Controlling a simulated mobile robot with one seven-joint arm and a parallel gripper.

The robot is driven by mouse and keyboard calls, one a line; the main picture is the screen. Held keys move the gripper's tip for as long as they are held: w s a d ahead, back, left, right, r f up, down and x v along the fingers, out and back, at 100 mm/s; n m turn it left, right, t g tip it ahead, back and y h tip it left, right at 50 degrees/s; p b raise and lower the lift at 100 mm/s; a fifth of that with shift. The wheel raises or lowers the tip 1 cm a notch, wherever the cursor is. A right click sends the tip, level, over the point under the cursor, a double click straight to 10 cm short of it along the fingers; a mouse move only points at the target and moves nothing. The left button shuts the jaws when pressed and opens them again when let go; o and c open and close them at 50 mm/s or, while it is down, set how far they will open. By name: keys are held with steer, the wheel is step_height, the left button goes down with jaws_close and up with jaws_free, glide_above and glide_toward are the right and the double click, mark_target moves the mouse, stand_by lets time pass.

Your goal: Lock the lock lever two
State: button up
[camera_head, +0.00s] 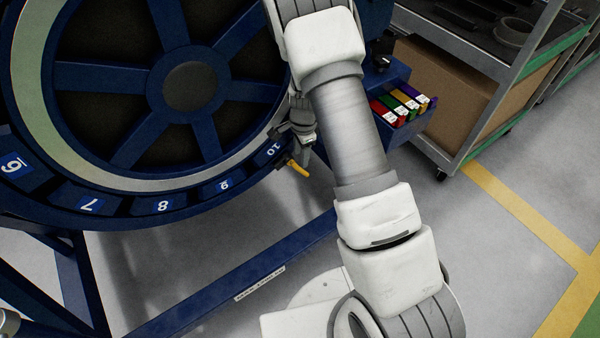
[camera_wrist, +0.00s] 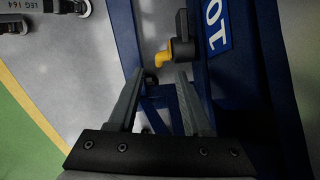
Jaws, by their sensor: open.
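A lock lever with a yellow handle (camera_head: 298,168) shows at the lower right rim of the blue turbofan ring, beside the label 10. No marking shows which lever number it is. In the wrist view its yellow handle (camera_wrist: 161,57) joins a dark block (camera_wrist: 182,47) just left of the 10 label (camera_wrist: 216,22). My gripper (camera_wrist: 161,80) is open and empty, its fingers pointing at the lever with the yellow handle just beyond the fingertips, seemingly apart from them. In the head view my gripper is partly hidden by my arm.
The blue ring (camera_head: 120,215) with numbered labels stands on a blue frame (camera_head: 240,275). A blue bin (camera_head: 372,127) with coloured items is right of my arm. A shelf cart (camera_head: 480,120) stands farther right. Floor at the right is clear.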

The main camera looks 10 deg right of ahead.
mark_target(299, 171)
steer(key=f, duration=0.2)
steer(key=f+b, duration=0.1)
steer(key=f, duration=0.2)
steer(key=f+b, duration=0.1)
steer(key=f, duration=0.2)
steer(key=shift+w+a+f, duration=0.1)
steer(key=shift+w+f, duration=0.15)
steer(key=shift+w, duration=0.15)
jaws_close()
steer(key=shift+s, duration=0.1)
steer(key=shift+s+a+f, duration=0.1)
steer(key=shift+s+a, duration=0.05)
stand_by(0.6)
